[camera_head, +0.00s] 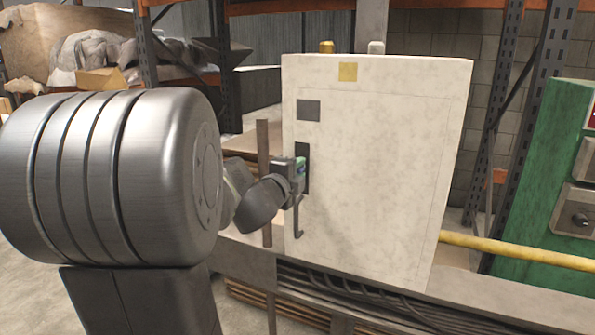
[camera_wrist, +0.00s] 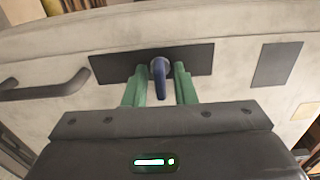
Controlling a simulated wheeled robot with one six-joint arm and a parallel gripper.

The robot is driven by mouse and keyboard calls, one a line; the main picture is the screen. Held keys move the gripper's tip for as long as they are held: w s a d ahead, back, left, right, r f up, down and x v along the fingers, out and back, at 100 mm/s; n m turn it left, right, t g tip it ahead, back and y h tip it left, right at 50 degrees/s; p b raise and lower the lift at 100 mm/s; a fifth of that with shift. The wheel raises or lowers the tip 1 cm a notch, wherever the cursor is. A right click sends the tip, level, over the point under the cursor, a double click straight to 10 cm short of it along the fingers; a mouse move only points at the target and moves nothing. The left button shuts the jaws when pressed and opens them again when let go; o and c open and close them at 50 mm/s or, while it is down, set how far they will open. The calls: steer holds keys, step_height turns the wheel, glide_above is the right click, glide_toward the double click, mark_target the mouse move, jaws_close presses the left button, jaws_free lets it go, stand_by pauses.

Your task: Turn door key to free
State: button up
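A pale cabinet (camera_head: 385,170) with a door stands in the middle of the head view. In the wrist view a blue key (camera_wrist: 160,76) sticks out from a dark rectangular plate (camera_wrist: 112,68) on the door. My gripper (camera_wrist: 161,72) has one green finger on each side of the key, with a narrow gap seeming to show on both sides. It is open around the key. In the head view my gripper (camera_head: 299,172) is at the door's dark plate and hides the key. A dark bar handle (camera_wrist: 45,87) is left of the plate, and it hangs below my gripper in the head view (camera_head: 296,217).
A dark square (camera_head: 308,110) and a yellow square (camera_head: 348,72) are on the door. A green cabinet (camera_head: 545,190) stands at the right, with a yellow pipe (camera_head: 515,250) running across to it. Shelving with orange beams (camera_head: 290,6) is behind.

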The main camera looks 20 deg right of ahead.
steer(key=shift+o, duration=0.2)
steer(key=p+v, duration=0.1)
steer(key=v, duration=1.2)
steer(key=shift+s+a+p, duration=0.25)
steer(key=shift+s+p, duration=0.05)
steer(key=b+x, duration=0.1)
steer(key=x, duration=1.2)
steer(key=shift+w+d, duration=0.25)
steer(key=shift+w, duration=0.05)
steer(key=shift+b, duration=0.3)
